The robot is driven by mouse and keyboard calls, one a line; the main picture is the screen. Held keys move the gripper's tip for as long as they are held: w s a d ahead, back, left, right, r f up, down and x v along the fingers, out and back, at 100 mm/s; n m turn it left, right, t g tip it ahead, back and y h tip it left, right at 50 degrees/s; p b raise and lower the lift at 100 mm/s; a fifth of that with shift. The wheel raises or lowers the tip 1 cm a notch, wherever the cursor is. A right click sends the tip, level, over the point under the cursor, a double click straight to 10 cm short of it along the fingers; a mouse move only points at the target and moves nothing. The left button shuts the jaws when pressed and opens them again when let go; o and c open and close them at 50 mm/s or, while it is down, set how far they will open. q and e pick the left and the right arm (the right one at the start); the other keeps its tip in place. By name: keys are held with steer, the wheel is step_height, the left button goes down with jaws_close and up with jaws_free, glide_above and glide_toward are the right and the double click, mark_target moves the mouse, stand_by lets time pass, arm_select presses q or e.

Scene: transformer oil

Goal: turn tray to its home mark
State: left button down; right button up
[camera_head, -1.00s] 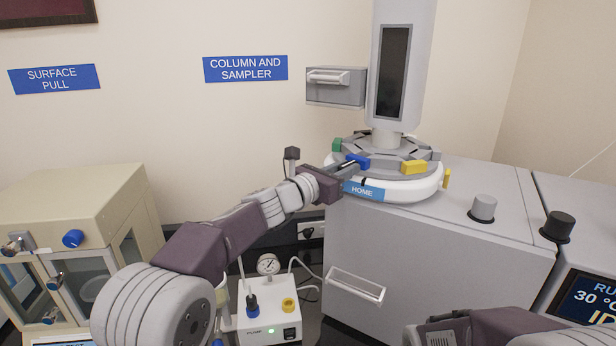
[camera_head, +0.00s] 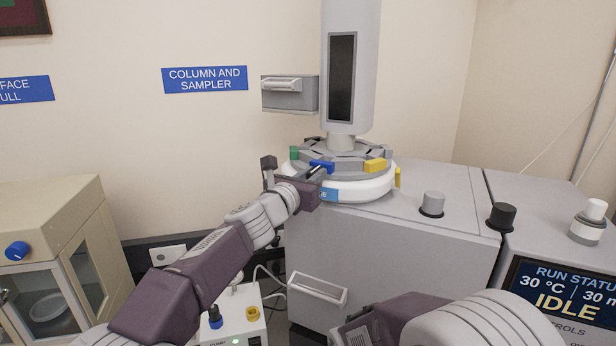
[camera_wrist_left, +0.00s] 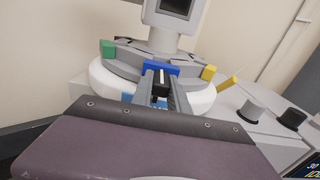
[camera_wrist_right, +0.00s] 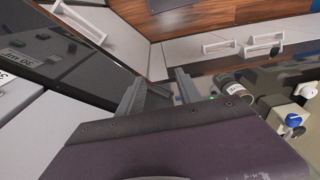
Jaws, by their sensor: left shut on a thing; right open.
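The grey round tray (camera_head: 343,158) sits on a white round base under the column. It carries a blue tab (camera_head: 322,166), a yellow tab (camera_head: 375,165) and a green tab (camera_head: 294,153). The blue HOME label (camera_head: 329,195) is on the front of the base, partly hidden by my left gripper. My left gripper (camera_head: 314,172) is shut on the blue tab, just above the label. The left wrist view shows its fingers (camera_wrist_left: 160,82) meeting the blue tab (camera_wrist_left: 161,69). My right gripper (camera_wrist_right: 158,86) is open and empty, away from the tray.
A yellow marker (camera_head: 397,177) stands at the base's right side. Grey (camera_head: 432,203) and black (camera_head: 501,216) caps stand on the machine tops to the right. A grey drawer box (camera_head: 290,93) is left of the column. A beige cabinet (camera_head: 50,230) stands at far left.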

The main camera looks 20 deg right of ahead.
arm_select(q)
steer(key=shift+r, duration=0.2)
steer(key=c, duration=1.3)
jaws_free()
steer(key=shift+f, duration=0.1)
steer(key=shift+f, duration=0.1)
steer(key=b+v, duration=0.4)
steer(key=v, duration=0.5)
steer(key=shift+b, duration=0.4)
